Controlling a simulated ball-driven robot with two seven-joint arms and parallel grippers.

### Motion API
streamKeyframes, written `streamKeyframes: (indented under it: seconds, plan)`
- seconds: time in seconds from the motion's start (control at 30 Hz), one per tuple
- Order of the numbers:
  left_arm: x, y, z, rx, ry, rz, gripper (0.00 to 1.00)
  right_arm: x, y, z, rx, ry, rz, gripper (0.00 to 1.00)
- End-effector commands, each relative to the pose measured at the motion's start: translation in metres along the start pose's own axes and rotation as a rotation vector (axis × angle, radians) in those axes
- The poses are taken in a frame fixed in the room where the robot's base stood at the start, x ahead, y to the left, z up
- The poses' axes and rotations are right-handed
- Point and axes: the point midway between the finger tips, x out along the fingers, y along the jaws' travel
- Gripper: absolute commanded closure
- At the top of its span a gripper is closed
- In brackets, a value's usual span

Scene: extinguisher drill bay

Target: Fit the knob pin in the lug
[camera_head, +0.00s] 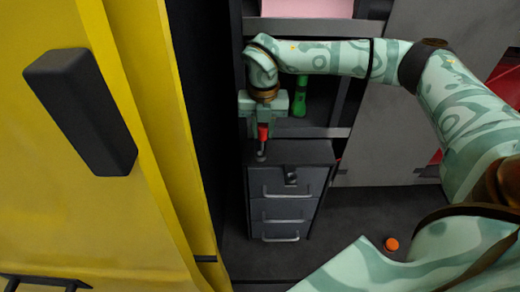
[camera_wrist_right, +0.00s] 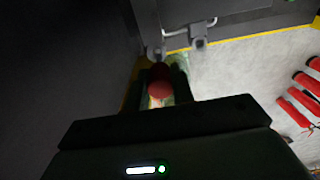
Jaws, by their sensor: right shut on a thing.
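My right gripper (camera_head: 264,116) is shut on the red knob pin (camera_head: 263,132) and points down over the top of a dark drawer cabinet. A thin grey piece (camera_head: 261,154) shows just below the red knob, at the cabinet's back left. I cannot tell if it is the pin's shaft or the lug, or if the two touch. In the right wrist view the red knob (camera_wrist_right: 159,88) sits between the dark fingers of my right gripper (camera_wrist_right: 162,84), with a small grey fitting (camera_wrist_right: 155,53) just beyond it. A second grey fitting (camera_wrist_right: 199,43) is to its right. My left gripper is not seen.
The drawer cabinet (camera_head: 283,206) has several bar handles and a small dark fitting (camera_head: 291,177) at its top front. A yellow panel with a black block (camera_head: 82,110) fills the left. A green bottle (camera_head: 300,97) stands on a shelf behind. An orange ball (camera_head: 391,244) lies on the floor.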

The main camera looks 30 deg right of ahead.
Motion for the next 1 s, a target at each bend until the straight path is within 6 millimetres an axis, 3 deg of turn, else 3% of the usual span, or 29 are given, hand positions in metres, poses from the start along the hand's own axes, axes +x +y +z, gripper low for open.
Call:
streamKeyframes:
  seconds: [0.6, 1.0]
  plan:
    - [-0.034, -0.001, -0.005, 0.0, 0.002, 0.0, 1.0, -0.04, -0.001, 0.0, 0.0, -0.001, 0.001, 1.0]
    - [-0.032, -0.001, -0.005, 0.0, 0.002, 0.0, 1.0, -0.039, -0.001, 0.0, 0.0, -0.001, 0.001, 1.0]
